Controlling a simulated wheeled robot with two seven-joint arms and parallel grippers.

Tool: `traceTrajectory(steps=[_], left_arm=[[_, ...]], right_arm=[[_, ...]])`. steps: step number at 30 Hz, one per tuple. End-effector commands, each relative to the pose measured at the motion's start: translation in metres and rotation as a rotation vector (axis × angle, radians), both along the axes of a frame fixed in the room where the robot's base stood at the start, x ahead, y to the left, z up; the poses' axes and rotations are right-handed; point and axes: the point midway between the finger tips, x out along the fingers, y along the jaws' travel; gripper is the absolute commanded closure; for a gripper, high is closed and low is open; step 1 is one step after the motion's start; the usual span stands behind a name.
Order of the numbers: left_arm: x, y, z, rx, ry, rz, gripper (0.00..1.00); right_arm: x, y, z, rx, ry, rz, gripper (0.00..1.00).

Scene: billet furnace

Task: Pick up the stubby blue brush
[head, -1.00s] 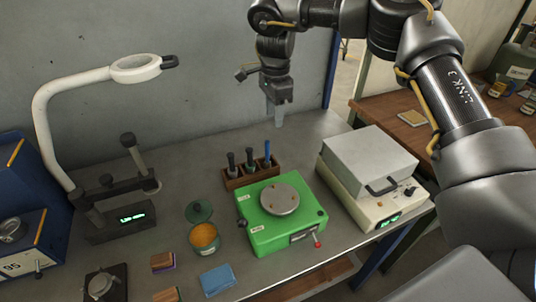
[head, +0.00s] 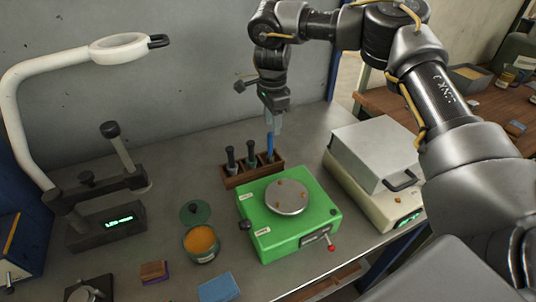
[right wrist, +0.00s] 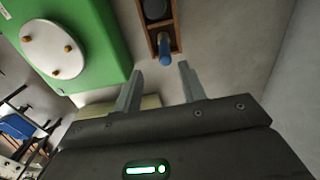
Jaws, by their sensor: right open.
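The stubby blue brush (head: 270,146) stands upright in the right end of a wooden rack (head: 238,180). Two dark-handled brushes (head: 230,157) stand in the same rack to its left. My right gripper (head: 274,125) is right at the top of the blue brush in the head view, partly overlapping it. In the right wrist view its two fingers (right wrist: 161,72) are apart with nothing between them, and the blue brush (right wrist: 165,47) shows just beyond the fingertips. My left gripper is not in view.
A green box with a round plate (head: 287,220) stands in front of the rack. A cream unit with a grey lid (head: 372,155) is to the right. An orange-filled tin (head: 201,241) and a magnifier lamp (head: 120,48) are to the left.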

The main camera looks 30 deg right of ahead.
Motion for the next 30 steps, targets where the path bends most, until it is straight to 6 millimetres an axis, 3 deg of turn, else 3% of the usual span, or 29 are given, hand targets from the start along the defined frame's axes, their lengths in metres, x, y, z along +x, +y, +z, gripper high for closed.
traceTrajectory(steps=[3, 11, 21, 30], left_arm=[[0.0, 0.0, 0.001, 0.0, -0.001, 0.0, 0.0], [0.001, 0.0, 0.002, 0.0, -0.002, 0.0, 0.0], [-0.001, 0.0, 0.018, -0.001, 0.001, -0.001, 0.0], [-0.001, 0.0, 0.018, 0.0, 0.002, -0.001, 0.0]], right_arm=[[0.001, 0.001, -0.013, 0.001, 0.001, 0.001, 0.59], [0.002, 0.003, -0.021, 0.001, 0.001, 0.004, 0.59], [0.007, 0.003, -0.064, 0.0, 0.002, 0.004, 0.59], [0.007, 0.003, -0.069, 0.0, 0.0, 0.004, 0.62]])
